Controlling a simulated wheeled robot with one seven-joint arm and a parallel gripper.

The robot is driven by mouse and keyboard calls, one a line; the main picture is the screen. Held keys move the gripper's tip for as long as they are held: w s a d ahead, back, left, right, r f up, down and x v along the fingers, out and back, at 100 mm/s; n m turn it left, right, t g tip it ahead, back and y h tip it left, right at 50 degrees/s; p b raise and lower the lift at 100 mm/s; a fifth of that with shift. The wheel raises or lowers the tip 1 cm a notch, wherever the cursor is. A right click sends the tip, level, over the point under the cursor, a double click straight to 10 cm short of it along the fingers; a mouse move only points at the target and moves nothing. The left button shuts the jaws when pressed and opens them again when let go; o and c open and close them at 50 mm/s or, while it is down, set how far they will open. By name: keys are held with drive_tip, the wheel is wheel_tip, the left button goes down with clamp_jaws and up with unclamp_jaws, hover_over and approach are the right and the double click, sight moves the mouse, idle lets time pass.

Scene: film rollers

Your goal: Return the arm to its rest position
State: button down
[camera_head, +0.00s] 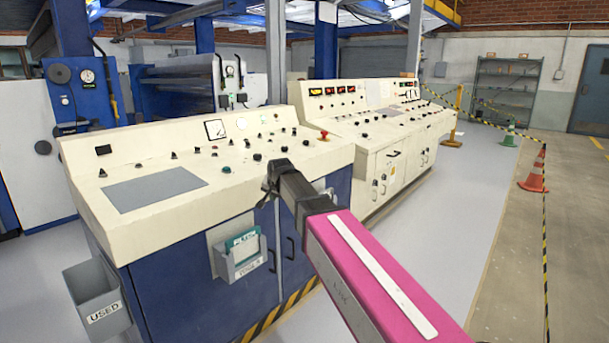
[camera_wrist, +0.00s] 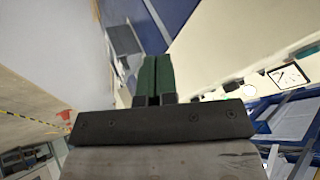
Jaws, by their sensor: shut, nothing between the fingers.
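My arm reaches in from the bottom right of the head view, with a pink link and a dark grey end. My gripper (camera_head: 272,172) is small and dark there, in front of the cream control console (camera_head: 250,174). In the wrist view my gripper (camera_wrist: 154,62) shows two green fingers side by side, shut with nothing between them. The console's cream surface also shows at the right of the wrist view (camera_wrist: 220,50). Whether the gripper touches the console cannot be told from the head view, but in the wrist view the fingertips look clear of it.
A second console (camera_head: 375,120) stands behind. An orange cone (camera_head: 535,172) and striped tape are at the right; the grey floor (camera_head: 460,220) between is clear.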

drive_tip(key=s+d+f+g+h, duration=0.1)
drive_tip(key=s+d+f, duration=0.2)
drive_tip(key=d+f, duration=0.3)
drive_tip(key=s+d+f+n+g, duration=0.1)
drive_tip(key=s+d+f, duration=0.3)
drive_tip(key=d+f, duration=0.2)
drive_tip(key=s+d+f+g+h, duration=0.1)
drive_tip(key=s+d+f+g, duration=0.15)
drive_tip(key=d+f, duration=0.4)
drive_tip(key=s+d+f+n+g, duration=0.1)
drive_tip(key=s+d+f, duration=0.3)
drive_tip(key=s+d, duration=0.2)
drive_tip(key=s+d+f+n+g, duration=0.1)
drive_tip(key=s+d+f, duration=0.4)
drive_tip(key=s, duration=0.3)
drive_tip(key=shift+d+f+g, duration=0.25)
drive_tip(key=shift+d+g, duration=0.1)
drive_tip(key=shift+d, duration=0.1)
